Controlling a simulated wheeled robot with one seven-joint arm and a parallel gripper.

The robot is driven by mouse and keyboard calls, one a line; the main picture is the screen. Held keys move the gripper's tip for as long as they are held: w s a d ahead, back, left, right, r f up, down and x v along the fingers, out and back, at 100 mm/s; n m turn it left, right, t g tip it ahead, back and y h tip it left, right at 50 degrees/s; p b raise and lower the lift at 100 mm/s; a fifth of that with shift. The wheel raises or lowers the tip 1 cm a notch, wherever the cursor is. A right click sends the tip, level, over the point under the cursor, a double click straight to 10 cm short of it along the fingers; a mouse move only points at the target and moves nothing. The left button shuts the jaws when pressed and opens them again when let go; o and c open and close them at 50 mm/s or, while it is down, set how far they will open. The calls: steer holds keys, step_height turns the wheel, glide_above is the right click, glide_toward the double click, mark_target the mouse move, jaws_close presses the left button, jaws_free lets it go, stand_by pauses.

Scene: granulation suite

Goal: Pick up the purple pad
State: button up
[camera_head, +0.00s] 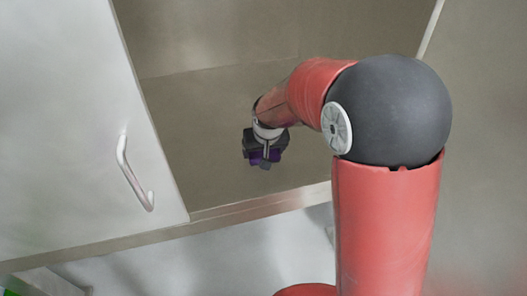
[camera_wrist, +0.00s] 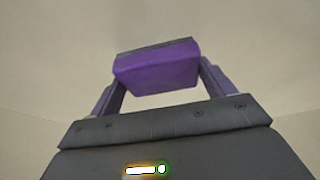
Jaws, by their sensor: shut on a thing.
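The purple pad (camera_wrist: 157,69) is a small block with a purple face and a dark grey upper edge. In the wrist view it sits between the two fingers of my gripper (camera_wrist: 160,82), which is shut on it from both sides. In the head view my gripper (camera_head: 266,157) is inside the open cabinet, above its floor, and a small patch of purple shows at its tip. My wrist hides most of the pad there. I cannot tell from these views whether the pad touches the cabinet floor.
The cabinet (camera_head: 200,120) is open, with a bare beige floor around my gripper. Its white door (camera_head: 75,120) with a curved handle (camera_head: 133,175) stands at the left. A front edge (camera_head: 260,205) runs below my arm. The cabinet's back wall (camera_head: 210,35) is behind.

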step_height(320, 180, up, 20)
steer(key=p, duration=0.2)
steer(key=shift+p, duration=0.4)
steer(key=o, duration=0.5)
steer(key=c, duration=0.4)
